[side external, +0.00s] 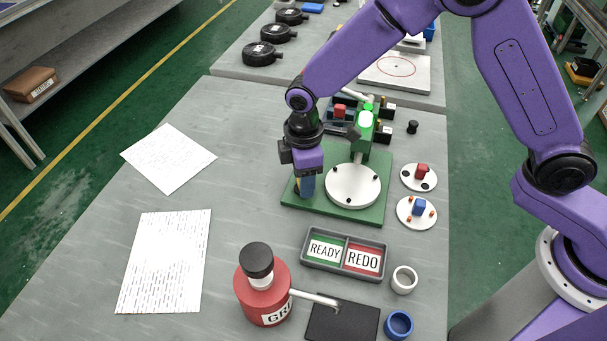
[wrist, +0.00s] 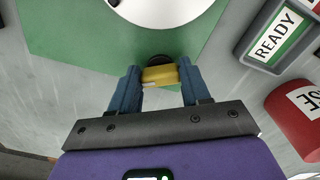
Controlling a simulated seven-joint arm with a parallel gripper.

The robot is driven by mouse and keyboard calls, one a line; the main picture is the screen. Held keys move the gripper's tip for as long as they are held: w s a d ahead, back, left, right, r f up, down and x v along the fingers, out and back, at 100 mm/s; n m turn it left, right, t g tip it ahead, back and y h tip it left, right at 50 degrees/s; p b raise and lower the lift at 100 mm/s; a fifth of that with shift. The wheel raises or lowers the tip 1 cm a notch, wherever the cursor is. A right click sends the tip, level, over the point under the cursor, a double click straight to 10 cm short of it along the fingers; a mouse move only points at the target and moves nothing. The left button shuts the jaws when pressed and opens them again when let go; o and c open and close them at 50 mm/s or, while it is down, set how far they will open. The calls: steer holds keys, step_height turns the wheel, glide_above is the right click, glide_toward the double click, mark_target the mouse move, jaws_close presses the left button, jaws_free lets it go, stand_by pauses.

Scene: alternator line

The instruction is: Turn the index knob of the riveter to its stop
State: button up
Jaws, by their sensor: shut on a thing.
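The riveter has a green base plate (side external: 340,210), a white round table (side external: 352,186) and a green upright head (side external: 364,130). My gripper (side external: 306,188) points down at the left front corner of the base plate. In the wrist view, the blue fingers of my gripper (wrist: 160,76) are shut on the yellow index knob (wrist: 160,77), with one finger on each side. A dark round part (wrist: 158,58) shows just beyond the knob. The white round table (wrist: 165,8) and the green plate (wrist: 80,30) also show in the wrist view. In the side view, my fingers mostly hide the knob.
A READY/REDO tray (side external: 343,270) and a red grease bottle (side external: 262,293) stand in front of the riveter. Two white discs with small parts (side external: 418,177) lie to its right. Paper sheets (side external: 165,260) lie at left; the table between is clear.

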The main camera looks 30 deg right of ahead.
steer(key=m, duration=0.5)
steer(key=shift+s+m, duration=0.1)
steer(key=shift+m, duration=0.2)
steer(key=m, duration=0.6)
steer(key=shift+a, duration=0.15)
steer(key=m, duration=0.6)
steer(key=shift+a+m, duration=0.1)
steer(key=shift+m, duration=0.2)
steer(key=m, duration=0.5)
steer(key=shift+a, duration=0.1)
steer(key=shift+m, duration=0.4)
steer(key=o, duration=1.1)
steer(key=shift+c, duration=0.2)
steer(key=shift+r, duration=0.15)
step_height(320, 180, up, 17)
steer(key=shift+r, duration=0.15)
